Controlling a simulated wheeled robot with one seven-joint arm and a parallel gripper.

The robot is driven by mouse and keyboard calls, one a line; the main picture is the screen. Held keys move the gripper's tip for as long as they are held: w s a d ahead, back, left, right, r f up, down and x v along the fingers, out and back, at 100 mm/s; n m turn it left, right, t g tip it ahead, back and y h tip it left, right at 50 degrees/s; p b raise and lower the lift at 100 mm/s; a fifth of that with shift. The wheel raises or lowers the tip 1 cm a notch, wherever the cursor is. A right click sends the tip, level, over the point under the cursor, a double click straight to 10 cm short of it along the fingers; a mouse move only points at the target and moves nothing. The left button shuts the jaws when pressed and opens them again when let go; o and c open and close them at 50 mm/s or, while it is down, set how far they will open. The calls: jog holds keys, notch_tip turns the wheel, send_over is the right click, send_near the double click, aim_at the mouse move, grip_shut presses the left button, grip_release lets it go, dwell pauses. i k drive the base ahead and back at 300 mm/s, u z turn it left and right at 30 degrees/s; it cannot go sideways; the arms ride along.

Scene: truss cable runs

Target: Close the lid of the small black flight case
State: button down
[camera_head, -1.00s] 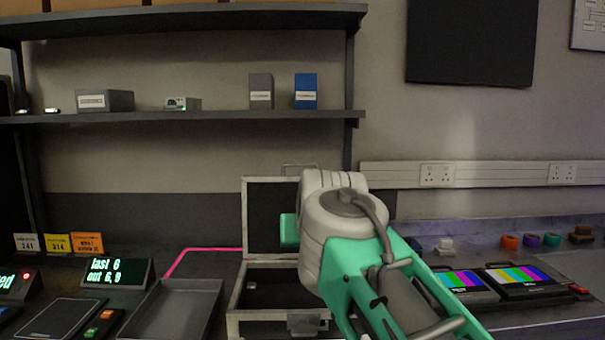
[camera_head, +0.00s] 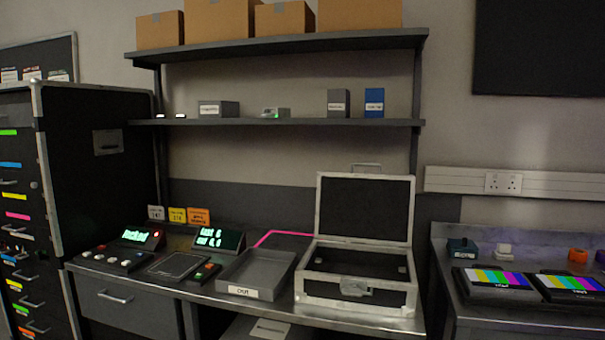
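The small black flight case (camera_head: 322,289) stands on the metal worktop, right of the grey tray. It has pale metal edges and a latch (camera_head: 354,286) on its front. Its lid (camera_head: 365,209) is open and stands roughly upright at the back, with a handle on its top edge. The inside is dark and looks mostly empty. My gripper and arm are not in view.
A grey tray (camera_head: 268,272) sits directly left of the case. Small lit consoles (camera_head: 218,240) and a flat pad (camera_head: 177,265) lie further left. A second bench with colour-bar screens (camera_head: 494,279) is to the right. A shelf (camera_head: 290,122) hangs above and behind.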

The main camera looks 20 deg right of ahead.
aim_at(377, 209)
jog(key=u, duration=0.9)
jog(key=i, duration=1.1)
jog(key=z, duration=1)
jog(key=i, duration=0.55)
jog(key=z, duration=0.6)
